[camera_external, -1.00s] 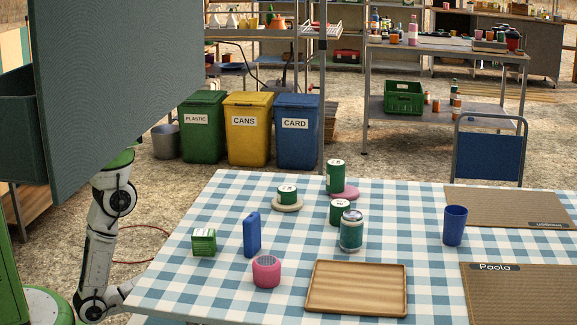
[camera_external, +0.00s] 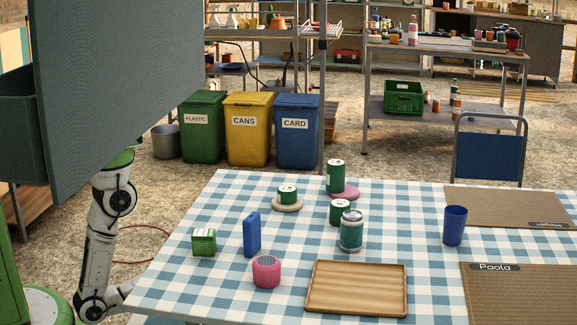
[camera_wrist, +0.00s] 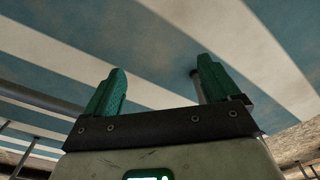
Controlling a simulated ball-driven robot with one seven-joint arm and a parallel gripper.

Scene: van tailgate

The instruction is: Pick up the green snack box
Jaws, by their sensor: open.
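The green snack box (camera_external: 204,242) is a small green carton with a pale top edge. It stands on the left part of the checked table, left of a blue upright box (camera_external: 251,236). My gripper (camera_wrist: 160,82) shows in the wrist view with its two green fingers apart and nothing between them. Past the fingers the wrist view shows blue and white bands, likely the underside or cloth of the table; the snack box is not in that view. In the external view my arm stands low at the left, off the table, and my gripper is not clearly visible there.
On the table (camera_external: 225,293) stand a pink speaker-like cup (camera_external: 266,272), a wooden tray (camera_external: 357,288), several green tins, a jar (camera_external: 351,231) and a blue cup (camera_external: 454,226). A large grey panel (camera_external: 115,90) fills the upper left. A table leg shows in the wrist view.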

